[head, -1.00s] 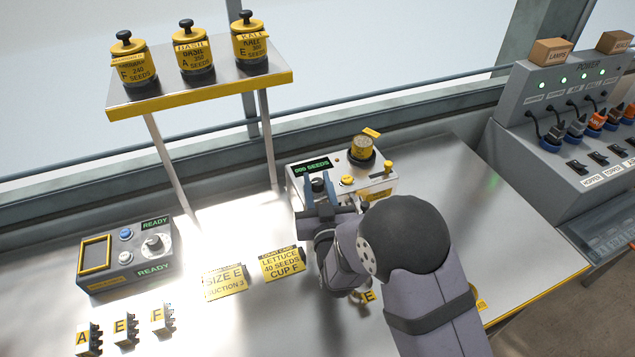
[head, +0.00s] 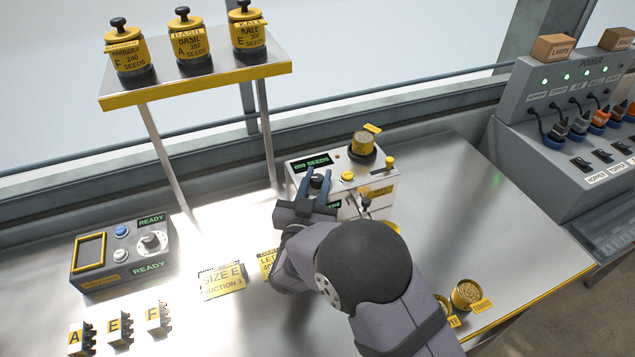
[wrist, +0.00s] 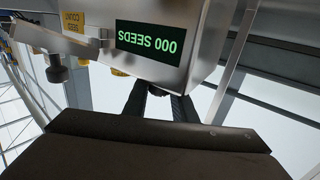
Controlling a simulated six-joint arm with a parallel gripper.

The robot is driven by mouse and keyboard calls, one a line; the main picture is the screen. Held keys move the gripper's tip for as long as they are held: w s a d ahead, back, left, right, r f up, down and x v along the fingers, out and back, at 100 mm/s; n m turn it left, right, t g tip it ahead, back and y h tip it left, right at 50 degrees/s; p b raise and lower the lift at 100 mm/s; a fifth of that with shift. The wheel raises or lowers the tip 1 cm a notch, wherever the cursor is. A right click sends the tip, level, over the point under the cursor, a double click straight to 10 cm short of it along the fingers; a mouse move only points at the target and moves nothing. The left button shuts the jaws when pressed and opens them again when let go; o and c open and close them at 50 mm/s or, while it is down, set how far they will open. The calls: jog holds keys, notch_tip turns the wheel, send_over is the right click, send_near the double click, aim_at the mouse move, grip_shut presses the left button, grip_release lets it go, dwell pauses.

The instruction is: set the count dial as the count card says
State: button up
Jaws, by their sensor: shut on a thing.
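The seed counter (head: 375,190) stands at the middle back of the bench. Its green display (head: 311,164) reads 000 SEEDS and shows upside down in the wrist view (wrist: 149,42). My gripper (head: 317,188) is shut on the dark count dial (head: 317,180) on the counter's front left. In the wrist view my fingers reach up to the counter beside the display, and the dial is mostly hidden. The yellow count card (head: 265,265) stands in front of the counter. My arm covers most of it; the earlier head frame reads LETTUCE, 40 SEEDS, CUP F.
A yellow-edged shelf (head: 200,83) holds three seed jars. A grey control box (head: 120,255) reading READY, a SIZE E card (head: 222,282) and lettered blocks are at left. A seed cup (head: 467,294) sits at front right. A power panel (head: 560,120) stands at far right.

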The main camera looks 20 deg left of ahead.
aim_at(314, 184)
jog(key=shift+m+h+b, duration=0.5)
jog(key=shift+m+h, duration=1.3)
jog(key=shift+h, duration=1)
jog(key=o, duration=1)
jog(key=shift+o, duration=0.2)
jog(key=shift+s, duration=0.1)
jog(key=shift+s+a+p, duration=0.25)
jog(key=shift+s+p, duration=0.05)
jog(key=shift+s, duration=1.5)
jog(key=shift+s+a+p, duration=0.2)
jog(key=shift+s+p, duration=0.05)
jog(key=shift+s, duration=1.5)
